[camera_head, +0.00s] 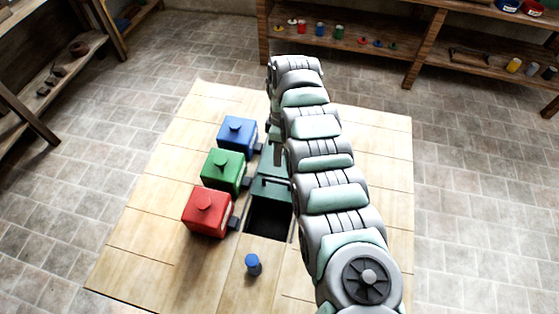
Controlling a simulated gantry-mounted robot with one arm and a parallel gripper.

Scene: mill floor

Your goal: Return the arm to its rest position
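My arm (330,190) stretches from the lower right up over the table to the far edge, where its end bends down. My gripper's fingers are hidden behind the arm links, so I cannot see whether it holds anything. Below and left of the arm, a dark green box (271,188) sits in the table with a dark open compartment (268,218) at its near end. The arm covers part of this box.
A blue box (237,133), a green box (222,170) and a red box (206,212) stand in a row on the wooden table (150,225). A small blue-topped object (252,265) stands near the front. Shelves (345,45) line the back and left. The table's left side is clear.

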